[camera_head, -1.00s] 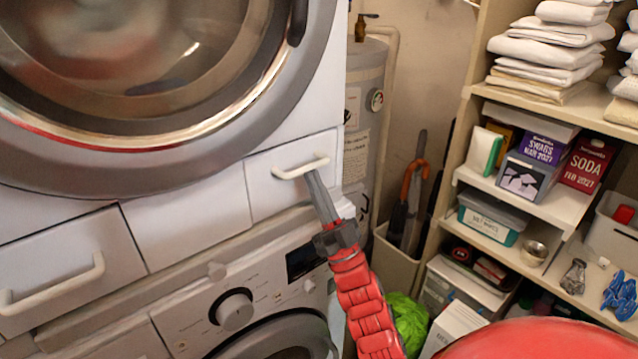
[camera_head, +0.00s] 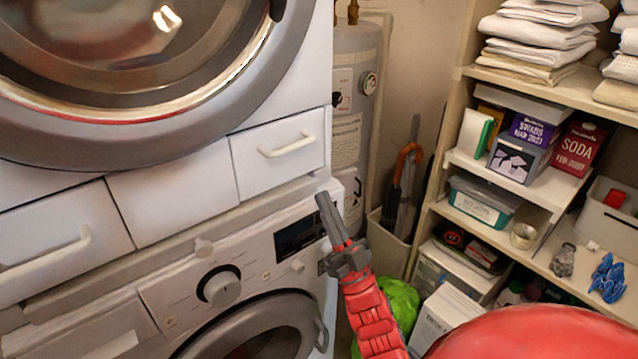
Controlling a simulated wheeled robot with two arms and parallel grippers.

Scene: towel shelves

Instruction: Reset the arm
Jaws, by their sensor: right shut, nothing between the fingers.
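My right gripper (camera_head: 324,202) is grey on a red arm (camera_head: 370,315) that comes up from the bottom of the view. Its fingers are together with nothing between them. It is in front of the lower washing machine's panel (camera_head: 262,262), near the dark display (camera_head: 300,236). It is apart from and below the white handle (camera_head: 287,144) of the drawer (camera_head: 252,164). The drawer looks shut. My left gripper is not in view.
A large round machine door (camera_head: 215,92) fills the upper left. Shelves with folded towels (camera_head: 530,40), boxes and a small bowl (camera_head: 524,236) stand at the right. An umbrella (camera_head: 405,170) in a bin (camera_head: 388,248) and a tank (camera_head: 352,50) stand behind the arm.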

